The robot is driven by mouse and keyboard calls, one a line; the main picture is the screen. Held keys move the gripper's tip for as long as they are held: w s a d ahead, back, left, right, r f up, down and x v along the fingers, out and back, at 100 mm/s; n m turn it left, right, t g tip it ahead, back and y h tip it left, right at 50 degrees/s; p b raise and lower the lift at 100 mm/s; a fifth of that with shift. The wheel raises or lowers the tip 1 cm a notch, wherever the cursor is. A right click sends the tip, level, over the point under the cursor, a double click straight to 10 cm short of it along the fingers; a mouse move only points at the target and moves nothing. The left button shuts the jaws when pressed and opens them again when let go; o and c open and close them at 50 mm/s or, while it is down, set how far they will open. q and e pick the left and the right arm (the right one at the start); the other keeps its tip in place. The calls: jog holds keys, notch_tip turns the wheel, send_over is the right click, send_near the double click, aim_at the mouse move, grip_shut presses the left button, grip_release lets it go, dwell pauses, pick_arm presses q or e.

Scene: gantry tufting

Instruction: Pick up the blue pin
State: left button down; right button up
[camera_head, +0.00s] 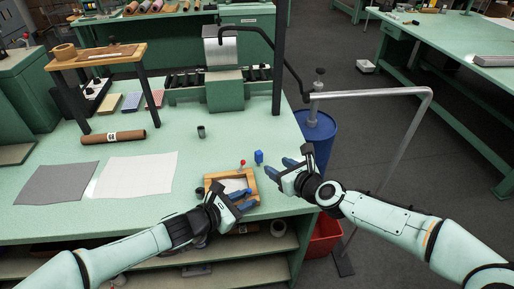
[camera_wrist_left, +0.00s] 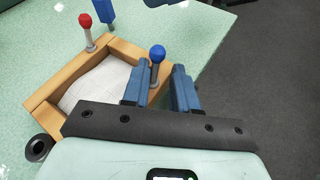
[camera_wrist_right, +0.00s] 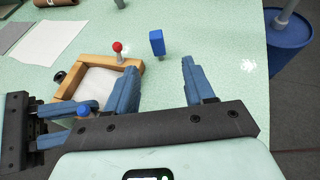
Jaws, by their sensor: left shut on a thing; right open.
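The blue pin (camera_wrist_left: 157,53) has a round blue head on a grey shank and stands at a corner of the wooden frame (camera_wrist_left: 45,92). My left gripper (camera_wrist_left: 160,85) is shut on it; the head sticks out above the fingers. In the right wrist view the blue head (camera_wrist_right: 83,110) shows between the left fingers. In the head view I cannot make the pin out behind the left gripper (camera_head: 243,200). My right gripper (camera_wrist_right: 160,85) is open and empty above the table, right of the frame; it also shows in the head view (camera_head: 288,170).
A red pin (camera_wrist_right: 118,48) stands at the frame's far corner. A blue block (camera_wrist_right: 157,42) stands on the table beyond the frame. A dark cup (camera_head: 201,131) and white and grey sheets (camera_head: 135,174) lie farther left. A blue barrel (camera_head: 317,140) stands off the table's right edge.

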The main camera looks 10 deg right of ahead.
aim_at(260, 158)
jog(key=shift+s+d+f, duration=0.1)
jog(key=shift+s+f, duration=0.05)
jog(key=shift+x, duration=3.15)
jog(key=shift+a+x, duration=0.1)
jog(key=shift+x, duration=1.25)
jog(key=shift+a+x, duration=0.15)
jog(key=shift+x, duration=1.25)
grip_shut()
